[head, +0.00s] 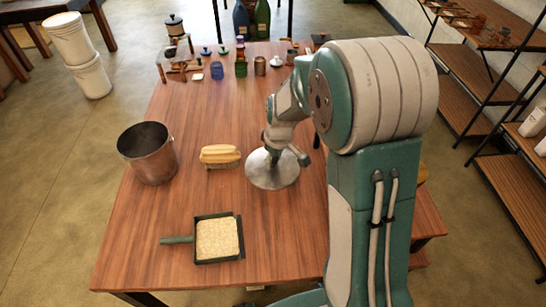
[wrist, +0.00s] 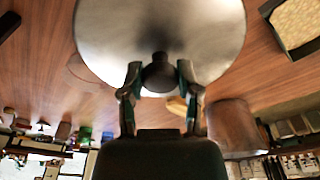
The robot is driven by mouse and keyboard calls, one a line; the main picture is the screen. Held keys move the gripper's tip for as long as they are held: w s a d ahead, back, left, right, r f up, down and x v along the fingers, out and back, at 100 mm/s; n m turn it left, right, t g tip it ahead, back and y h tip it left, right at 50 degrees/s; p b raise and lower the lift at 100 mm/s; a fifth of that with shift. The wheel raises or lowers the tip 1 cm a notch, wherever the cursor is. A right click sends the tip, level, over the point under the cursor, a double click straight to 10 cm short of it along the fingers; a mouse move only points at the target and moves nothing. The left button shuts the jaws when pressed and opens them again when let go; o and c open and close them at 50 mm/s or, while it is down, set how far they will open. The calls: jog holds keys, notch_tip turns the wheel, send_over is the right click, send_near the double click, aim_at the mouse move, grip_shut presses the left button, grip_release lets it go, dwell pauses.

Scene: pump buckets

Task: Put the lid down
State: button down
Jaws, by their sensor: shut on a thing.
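The lid (head: 266,174) is a round silver-grey metal disc over the middle of the wooden table (head: 195,108). In the wrist view the lid (wrist: 160,25) fills the top, with its dark knob (wrist: 159,76) between my fingers. My gripper (wrist: 160,80) is shut on that knob; in the head view my gripper (head: 285,153) is at the lid's upper side, partly hiding it. The lid looks close to the tabletop, but I cannot tell whether it touches. An open metal bucket (head: 148,168) stands upright at the table's left, apart from the lid.
A yellowish brush-like object (head: 220,154) lies between bucket and lid. A square dark-framed pan (head: 218,238) with a handle lies nearer the front. Jars and bottles (head: 240,64) crowd the far end. Bare tabletop lies beyond the brush and right of the pan.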

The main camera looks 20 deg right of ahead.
aim_at(278, 169)
jog(key=shift+f, duration=0.2)
jog(key=shift+c, duration=1.6)
grip_release()
notch_tip(278, 169, up, 12)
jog(key=s+d, duration=0.1)
jog(key=s+r+m+t, duration=0.2)
jog(key=s+r+m, duration=0.1)
jog(key=s, duration=0.8)
jog(key=s+a+r+m+t+h, duration=0.1)
jog(key=s+r, duration=0.4)
jog(key=s, duration=0.6)
jog(key=m+t, duration=0.1)
jog(key=m, duration=0.1)
jog(key=shift+m, duration=0.4)
